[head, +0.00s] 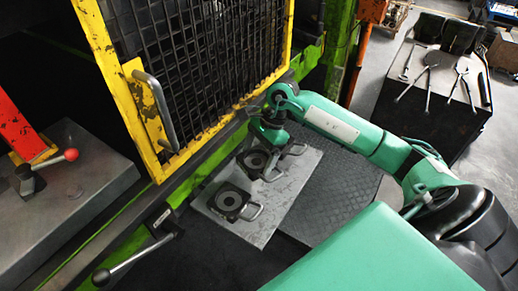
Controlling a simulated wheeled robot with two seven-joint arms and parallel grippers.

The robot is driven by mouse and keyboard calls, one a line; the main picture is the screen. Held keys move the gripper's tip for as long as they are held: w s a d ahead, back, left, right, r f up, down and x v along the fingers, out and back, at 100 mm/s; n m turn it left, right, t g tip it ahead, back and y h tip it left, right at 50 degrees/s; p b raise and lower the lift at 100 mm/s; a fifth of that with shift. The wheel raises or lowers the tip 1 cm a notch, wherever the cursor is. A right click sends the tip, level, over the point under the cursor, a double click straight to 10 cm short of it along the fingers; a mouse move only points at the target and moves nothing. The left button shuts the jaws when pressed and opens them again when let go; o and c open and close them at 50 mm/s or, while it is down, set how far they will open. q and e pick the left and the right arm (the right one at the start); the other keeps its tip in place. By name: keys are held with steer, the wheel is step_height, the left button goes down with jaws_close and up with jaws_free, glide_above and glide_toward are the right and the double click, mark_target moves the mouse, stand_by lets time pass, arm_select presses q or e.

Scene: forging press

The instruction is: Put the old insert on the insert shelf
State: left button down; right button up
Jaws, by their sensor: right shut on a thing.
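The insert shelf (271,216) is a grey metal plate in front of the press, in the middle of the head view. A dark square insert with a round hole and a loop handle (229,201) lies on its near part. A second dark insert with a round hole (257,161) is farther back on the plate. Another loop handle (296,149) shows right of my right gripper (270,139). My right gripper points down over the back of the shelf, shut on an insert that I take as the old one; its fingertips and the grip are largely hidden. My left gripper is out of view.
The press's yellow-framed mesh door (152,96) with a grey handle stands close behind the shelf. A lever (133,258) juts out at the lower left. A dark table with several tools (431,96) stands at the right. A red-knobbed lever (48,164) is at the far left.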

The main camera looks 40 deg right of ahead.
mark_target(258, 160)
steer(key=shift+w+f+p, duration=0.1)
steer(key=shift+f+p, duration=0.9)
steer(key=shift+f, duration=0.45)
steer(key=shift+w+a+f, duration=0.1)
steer(key=shift+f, duration=0.15)
